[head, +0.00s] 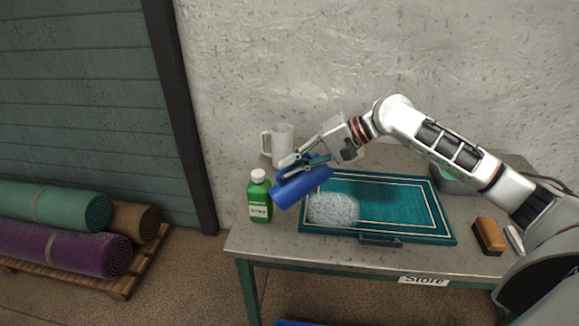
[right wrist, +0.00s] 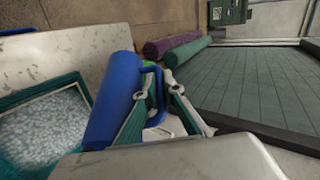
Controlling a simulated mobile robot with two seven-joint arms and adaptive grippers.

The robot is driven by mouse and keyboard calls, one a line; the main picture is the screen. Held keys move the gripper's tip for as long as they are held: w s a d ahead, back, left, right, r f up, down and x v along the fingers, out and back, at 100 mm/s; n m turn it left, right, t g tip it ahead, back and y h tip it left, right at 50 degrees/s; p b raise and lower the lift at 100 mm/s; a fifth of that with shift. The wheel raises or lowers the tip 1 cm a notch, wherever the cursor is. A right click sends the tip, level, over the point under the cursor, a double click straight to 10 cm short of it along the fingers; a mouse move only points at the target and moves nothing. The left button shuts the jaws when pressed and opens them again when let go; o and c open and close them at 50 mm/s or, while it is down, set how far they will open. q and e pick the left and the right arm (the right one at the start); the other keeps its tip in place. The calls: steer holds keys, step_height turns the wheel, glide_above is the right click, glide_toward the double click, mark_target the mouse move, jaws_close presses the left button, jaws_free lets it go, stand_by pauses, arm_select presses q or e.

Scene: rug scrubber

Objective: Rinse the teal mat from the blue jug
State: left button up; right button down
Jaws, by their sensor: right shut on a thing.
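The teal mat (head: 396,205) lies flat on the table, with pale border lines and a patch of white foam (head: 333,209) on its left front part. The foam also shows in the right wrist view (right wrist: 42,128). My right gripper (head: 304,162) is shut on the blue jug (head: 300,187), which is tilted on its side above the mat's left edge. In the right wrist view the jug (right wrist: 115,103) has its handle at the gripper's fingers (right wrist: 160,95). No water shows coming from it. My left gripper is not in view.
A green bottle (head: 259,197) stands left of the mat, close to the jug. A white pitcher (head: 281,146) stands behind. An orange-brown brush (head: 488,236) lies at the table's right. Rolled rugs (head: 62,249) lie on a pallet at the left.

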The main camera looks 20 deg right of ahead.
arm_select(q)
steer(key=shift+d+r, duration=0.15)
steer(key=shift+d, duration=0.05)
arm_select(e)
steer(key=shift+d+f+y, duration=0.25)
steer(key=shift+d+y, duration=0.1)
steer(key=shift+y, duration=0.25)
steer(key=shift+d+m, duration=0.15)
steer(key=shift+m, duration=0.15)
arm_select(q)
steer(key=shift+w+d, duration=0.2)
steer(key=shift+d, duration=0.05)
arm_select(e)
steer(key=shift+r+y, duration=0.1)
steer(key=shift+y, duration=0.2)
steer(key=shift+d+f+y+b, duration=0.4)
steer(key=shift+f+y+b, duration=0.1)
steer(key=shift+b, duration=0.4)
steer(key=shift+d+t, duration=0.15)
steer(key=shift+t, duration=0.15)
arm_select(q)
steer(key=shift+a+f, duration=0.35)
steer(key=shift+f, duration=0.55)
arm_select(e)
steer(key=shift+r, duration=0.15)
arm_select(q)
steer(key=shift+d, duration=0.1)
